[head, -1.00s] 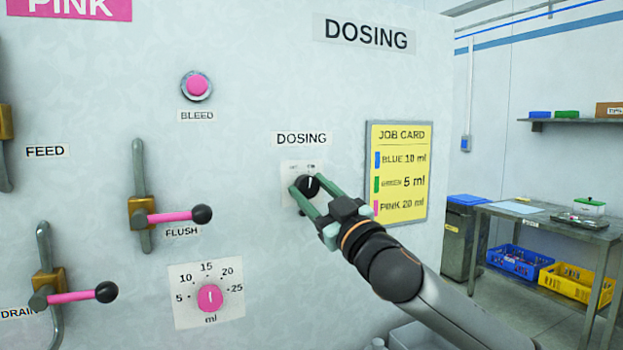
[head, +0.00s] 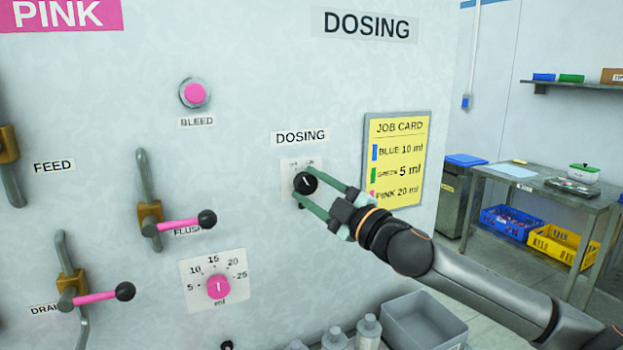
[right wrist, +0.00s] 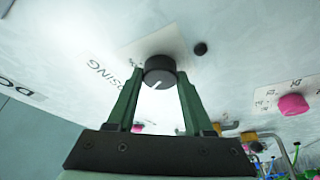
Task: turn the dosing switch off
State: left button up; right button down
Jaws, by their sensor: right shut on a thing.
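The dosing switch (head: 306,183) is a round black knob with a pale pointer line, on a small white plate under the DOSING label (head: 301,137). The marks on the plate are too small to read surely, and the pointer's exact setting is unclear. My right gripper (head: 312,186) reaches in from the lower right, its green fingers on either side of the knob and shut on it. The right wrist view shows the knob (right wrist: 160,71) between both fingertips, its pointer line visible. My left gripper is not in view.
Left of the switch are the pink BLEED button (head: 194,93), the FLUSH lever (head: 186,225) and the pink ml dial (head: 218,287). The yellow job card (head: 397,160) hangs close to the right of my gripper. A grey bin (head: 425,322) and bottles (head: 368,330) stand below.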

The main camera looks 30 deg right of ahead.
dwell(0.4)
jog(key=shift+c, duration=1.4)
grip_release()
jog(key=shift+s, duration=0.1)
pick_arm(q)
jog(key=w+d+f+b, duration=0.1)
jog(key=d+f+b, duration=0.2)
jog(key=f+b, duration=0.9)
jog(key=b, duration=0.4)
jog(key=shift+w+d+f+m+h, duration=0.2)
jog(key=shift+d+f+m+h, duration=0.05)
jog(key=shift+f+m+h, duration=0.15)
pick_arm(e)
jog(key=v, duration=1.2)
jog(key=shift+s, duration=0.15)
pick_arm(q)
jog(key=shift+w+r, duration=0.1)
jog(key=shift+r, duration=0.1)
pick_arm(e)
jog(key=shift+d, duration=0.1)
